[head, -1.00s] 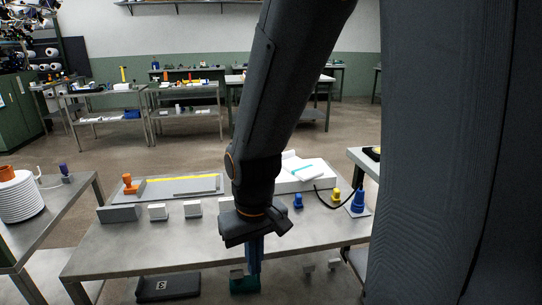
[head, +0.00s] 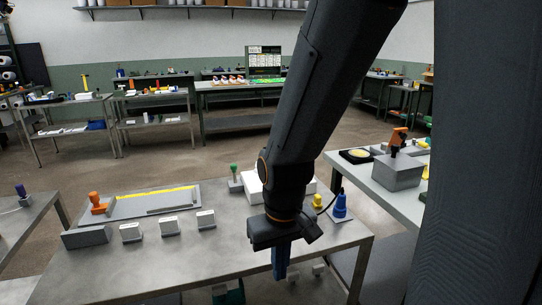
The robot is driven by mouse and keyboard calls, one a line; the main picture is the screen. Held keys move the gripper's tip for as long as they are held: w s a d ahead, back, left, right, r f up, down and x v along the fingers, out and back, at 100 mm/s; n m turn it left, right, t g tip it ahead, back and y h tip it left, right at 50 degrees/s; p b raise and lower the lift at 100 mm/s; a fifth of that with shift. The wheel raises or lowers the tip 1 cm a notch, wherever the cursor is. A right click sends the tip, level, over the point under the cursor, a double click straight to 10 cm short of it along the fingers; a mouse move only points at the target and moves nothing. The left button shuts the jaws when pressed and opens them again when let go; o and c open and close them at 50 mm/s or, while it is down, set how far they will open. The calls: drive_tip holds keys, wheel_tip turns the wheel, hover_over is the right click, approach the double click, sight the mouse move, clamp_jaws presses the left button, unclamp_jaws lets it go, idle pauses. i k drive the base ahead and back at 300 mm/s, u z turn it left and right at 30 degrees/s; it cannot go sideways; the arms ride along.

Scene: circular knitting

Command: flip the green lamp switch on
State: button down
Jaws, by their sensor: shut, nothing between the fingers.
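My gripper (head: 280,272) hangs pointing down in front of the near grey table's front edge. Its blue fingers are shut with nothing between them. A small post with a green knob (head: 234,171) stands upright at the back of that table, left of a white block; it may be the green lamp switch, but its details are too small to tell. A dark green object (head: 234,295) shows low at the front, left of the gripper and partly cut off by the bottom of the picture. My gripper is apart from the green knob.
A side table at right holds a grey box (head: 397,173). The table's front middle is clear.

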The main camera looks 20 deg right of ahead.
sight(234, 167)
drive_tip(key=z, duration=0.1)
drive_tip(key=i, duration=1)
drive_tip(key=u, duration=0.35)
